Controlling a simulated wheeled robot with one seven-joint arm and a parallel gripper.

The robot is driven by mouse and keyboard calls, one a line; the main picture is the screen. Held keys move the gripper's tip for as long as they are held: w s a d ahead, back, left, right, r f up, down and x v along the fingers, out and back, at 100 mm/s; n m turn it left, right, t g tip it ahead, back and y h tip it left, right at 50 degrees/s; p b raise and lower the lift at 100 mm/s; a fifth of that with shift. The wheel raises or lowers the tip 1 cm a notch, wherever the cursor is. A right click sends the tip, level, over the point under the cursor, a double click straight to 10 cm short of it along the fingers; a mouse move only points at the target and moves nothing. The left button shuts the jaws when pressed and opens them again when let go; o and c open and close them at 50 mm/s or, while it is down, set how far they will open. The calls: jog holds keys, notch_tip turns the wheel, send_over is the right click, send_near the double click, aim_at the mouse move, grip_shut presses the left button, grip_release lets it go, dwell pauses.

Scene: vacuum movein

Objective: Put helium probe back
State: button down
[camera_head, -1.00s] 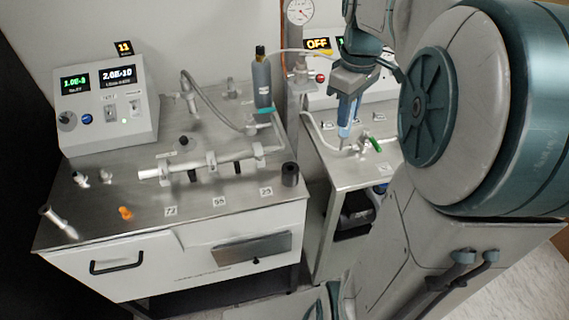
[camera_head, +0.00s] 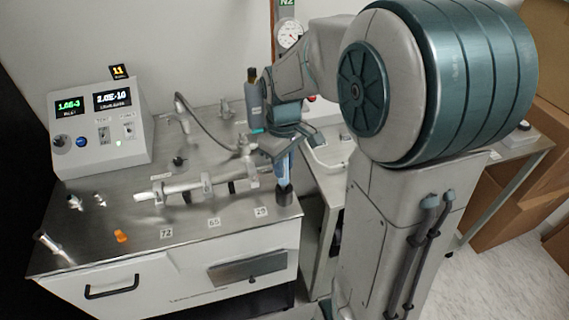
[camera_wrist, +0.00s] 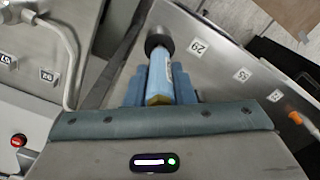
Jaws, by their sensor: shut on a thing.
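My gripper (camera_head: 284,170) is shut on the helium probe, a slim light-blue rod (camera_wrist: 160,82) with an olive end towards the wrist camera. The probe stands roughly upright between the blue fingers. In the head view my gripper is at the front right corner of the left bench, right over a small black cup (camera_head: 284,196). The cup (camera_wrist: 156,42) also shows beyond the probe's far end in the wrist view. The fingers hide most of the probe in the head view. I cannot tell whether its tip is inside the cup or just above it.
The steel bench (camera_head: 110,215) carries a horizontal metal tube assembly (camera_head: 190,187), a display box (camera_head: 100,125), an orange part (camera_head: 121,236) and number labels. A grey bottle (camera_head: 252,100) stands close behind my gripper. A second bench (camera_head: 328,158) is to the right, across a gap.

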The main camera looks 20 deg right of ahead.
jog(key=shift+f, duration=0.45)
jog(key=shift+f+b, duration=0.3)
jog(key=shift+f, duration=0.1)
jog(key=c, duration=1.2)
grip_release()
jog(key=shift+c, duration=0.2)
